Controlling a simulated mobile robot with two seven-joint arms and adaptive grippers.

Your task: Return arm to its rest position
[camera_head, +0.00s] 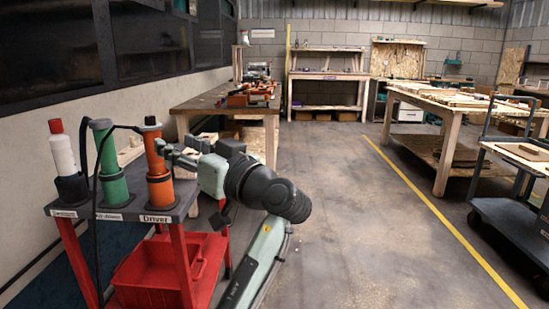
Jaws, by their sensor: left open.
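My left arm comes in from the bottom of the head view and bends at a black wrist. My left gripper (177,152) is open and reaches to the left, next to the upper part of the orange driver (160,186). I cannot tell whether its fingers touch the driver. The driver stands upright in a black holder on the small tool cart (120,212), above a label reading "Driver". My right gripper is not in view.
A green tool (110,170) and a white bottle-like tool (62,150) stand beside the driver, with a black cable. A red bin (160,272) sits below. A workbench (205,103) is behind, a wooden table (440,104) and trolley (505,215) at right. The middle floor is clear.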

